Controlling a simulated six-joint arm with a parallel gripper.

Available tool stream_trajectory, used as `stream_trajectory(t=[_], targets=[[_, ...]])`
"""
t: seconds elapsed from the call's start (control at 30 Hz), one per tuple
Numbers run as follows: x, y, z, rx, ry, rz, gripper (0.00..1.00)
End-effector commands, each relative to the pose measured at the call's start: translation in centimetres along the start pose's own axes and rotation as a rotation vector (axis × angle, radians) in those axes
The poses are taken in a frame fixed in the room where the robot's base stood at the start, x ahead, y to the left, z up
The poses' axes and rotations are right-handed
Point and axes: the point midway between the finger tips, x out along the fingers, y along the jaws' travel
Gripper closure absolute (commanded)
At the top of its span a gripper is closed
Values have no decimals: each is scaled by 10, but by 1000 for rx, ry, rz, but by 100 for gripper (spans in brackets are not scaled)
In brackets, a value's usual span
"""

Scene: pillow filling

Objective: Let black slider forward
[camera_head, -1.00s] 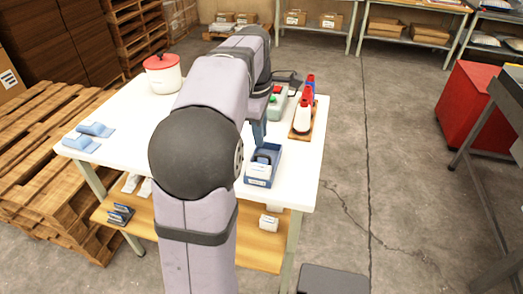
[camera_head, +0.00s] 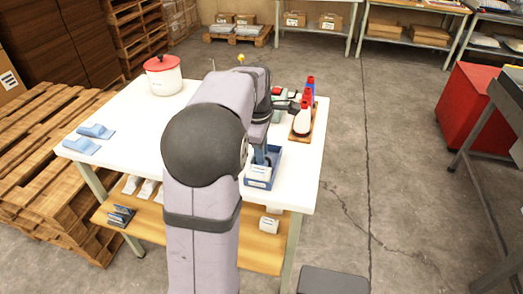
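My gripper (camera_head: 260,155) points down into the blue bin (camera_head: 277,168) at the right front of the white table. A white piece (camera_head: 259,172) sits at the front of the bin. A dark piece behind it is mostly covered by the gripper. I cannot make out for certain which thing is the black slider. A grey-green box with a red button (camera_head: 278,91) stands behind my arm and is largely hidden.
Red-capped bottles (camera_head: 303,119) stand on a wooden tray right of my arm. A white pot with a red lid (camera_head: 162,75) is at the back left. Light blue pieces (camera_head: 96,131) lie at the left edge. The table's middle left is clear.

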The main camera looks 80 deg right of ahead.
Motion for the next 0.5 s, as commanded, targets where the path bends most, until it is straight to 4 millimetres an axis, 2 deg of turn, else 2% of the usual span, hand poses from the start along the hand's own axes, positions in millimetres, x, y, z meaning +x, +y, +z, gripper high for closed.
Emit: stream_trajectory(t=[0.13, 0.17, 0.2, 0.23, 0.5], targets=[[0, 0, 0, 0, 0, 0, 84], [0, 0, 0, 0, 0, 0, 89], [0, 0, 0, 0, 0, 0, 98], [0, 0, 0, 0, 0, 0, 100], [0, 0, 0, 0, 0, -1, 100]])
